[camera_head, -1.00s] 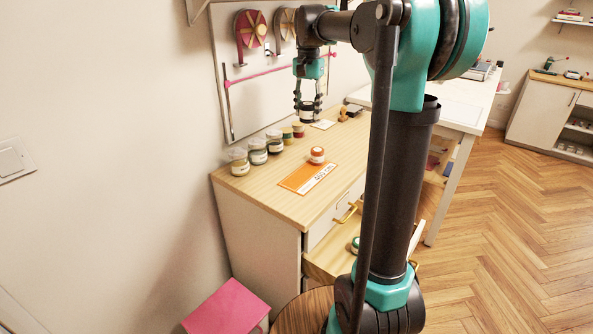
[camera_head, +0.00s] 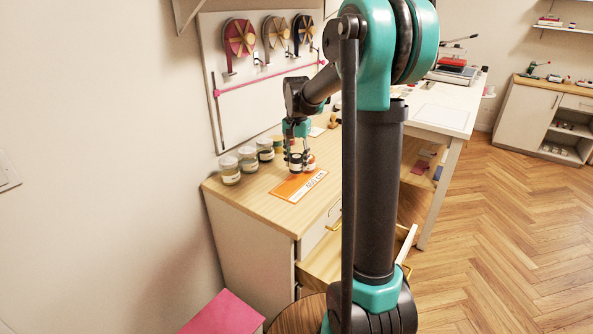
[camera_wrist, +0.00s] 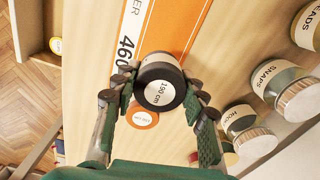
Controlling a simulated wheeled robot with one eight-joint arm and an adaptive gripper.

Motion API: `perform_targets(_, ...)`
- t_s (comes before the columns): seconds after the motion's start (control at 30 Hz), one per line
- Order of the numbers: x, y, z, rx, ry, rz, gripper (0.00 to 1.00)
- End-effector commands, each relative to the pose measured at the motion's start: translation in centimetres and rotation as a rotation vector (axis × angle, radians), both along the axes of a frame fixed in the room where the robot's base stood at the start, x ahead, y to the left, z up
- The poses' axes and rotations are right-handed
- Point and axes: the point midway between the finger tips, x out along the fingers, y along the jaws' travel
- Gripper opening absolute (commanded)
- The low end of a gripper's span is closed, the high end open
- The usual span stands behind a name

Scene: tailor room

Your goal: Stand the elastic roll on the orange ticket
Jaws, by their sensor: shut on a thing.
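My gripper (camera_head: 295,164) is shut on a dark roll with a white top label, "190 cm" (camera_wrist: 160,91), which I take to be the elastic roll. The roll is upright, held between the fingertips. The orange ticket (camera_head: 297,186) lies flat on the wooden cabinet top. In the wrist view the roll overlaps the ticket (camera_wrist: 180,25) near its end with the printed number. I cannot tell whether the roll touches it or hangs just above.
An orange-topped roll (camera_wrist: 144,119) stands close by, partly hidden by my gripper. Several labelled jars (camera_head: 230,171) line the wall side of the cabinet top (camera_head: 262,200). A drawer (camera_head: 322,265) is open below. A pegboard (camera_head: 262,95) with ribbon reels stands behind.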

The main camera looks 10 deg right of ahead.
Motion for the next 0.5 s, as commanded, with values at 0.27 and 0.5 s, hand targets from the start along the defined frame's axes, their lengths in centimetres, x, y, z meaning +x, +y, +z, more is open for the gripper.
perform_targets(0.27,0.0,0.0,-3.2,0.0,0.0,0.0,0.16)
perform_targets(0.5,0.0,0.0,-3.7,0.0,0.0,0.0,0.16)
